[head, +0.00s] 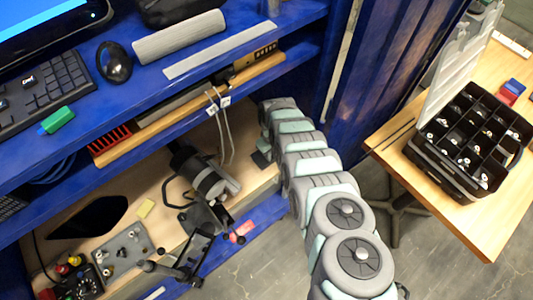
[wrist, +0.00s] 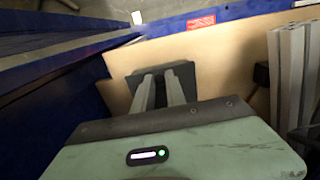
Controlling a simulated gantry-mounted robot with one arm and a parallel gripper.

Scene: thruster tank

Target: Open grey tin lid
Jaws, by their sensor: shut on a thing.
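The grey tin (wrist: 190,75) shows in the wrist view as a dark grey, square shape on the light wooden shelf, under my fingertips. My gripper (wrist: 160,80) points down at it, with its two pale grey fingers a little apart and their tips at the tin's top. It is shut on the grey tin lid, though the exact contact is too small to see. I cannot tell a gap between lid and body. In the head view a small dark grey piece (head: 261,159) shows beside my arm's end on the shelf; my arm hides the rest.
A black and grey device (head: 208,180) with a stand is left of my arm on the shelf. Cables (head: 224,135) hang from the upper shelf close by. The blue cabinet wall (head: 360,80) rises right of my arm. In the wrist view grey ribbed bars (wrist: 290,75) stand at right.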

